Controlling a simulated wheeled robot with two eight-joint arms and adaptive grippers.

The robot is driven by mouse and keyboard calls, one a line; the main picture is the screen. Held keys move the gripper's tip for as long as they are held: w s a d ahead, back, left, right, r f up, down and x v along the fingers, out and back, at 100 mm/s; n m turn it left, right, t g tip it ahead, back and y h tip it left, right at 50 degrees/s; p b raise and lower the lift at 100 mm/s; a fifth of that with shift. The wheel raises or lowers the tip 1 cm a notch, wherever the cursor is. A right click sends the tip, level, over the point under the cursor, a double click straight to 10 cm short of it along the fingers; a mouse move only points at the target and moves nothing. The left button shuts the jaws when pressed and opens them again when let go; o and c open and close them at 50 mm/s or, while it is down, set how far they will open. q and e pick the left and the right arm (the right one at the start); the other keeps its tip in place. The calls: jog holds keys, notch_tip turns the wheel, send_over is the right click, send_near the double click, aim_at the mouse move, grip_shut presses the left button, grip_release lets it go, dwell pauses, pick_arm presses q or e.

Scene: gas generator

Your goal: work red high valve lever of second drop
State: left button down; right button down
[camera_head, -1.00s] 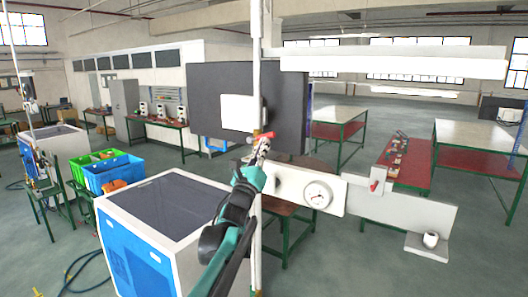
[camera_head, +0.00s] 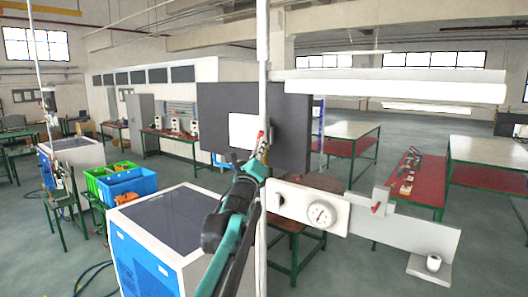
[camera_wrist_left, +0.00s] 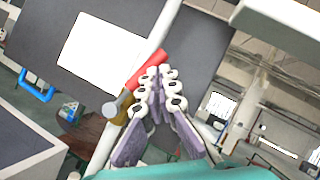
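The red valve lever (camera_head: 261,136) is on the tall white vertical pipe (camera_head: 263,50), in front of the dark panel. It stands steeply tilted. In the left wrist view the red lever (camera_wrist_left: 148,70) slants up to the right from a brass valve body (camera_wrist_left: 121,104) on the pipe. My left gripper (camera_head: 257,158) is at the lever, just below it in the head view. In the wrist view its fingertips (camera_wrist_left: 159,76) are close together beside the lever, touching or nearly touching it; the lever does not appear between them. My right gripper is not in view.
A white plate with a round gauge (camera_head: 322,214) and a small red lever (camera_head: 377,208) are right of the pipe. A blue-and-white generator box (camera_head: 165,225) stands at lower left, with green and blue crates (camera_head: 125,185) behind. Another pipe (camera_head: 46,70) stands far left.

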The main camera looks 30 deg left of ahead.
pick_arm(q)
jog(key=shift+w+a+r, duration=0.1)
jog(key=shift+a+r, duration=0.45)
jog(key=shift+a, duration=0.35)
dwell(0.3)
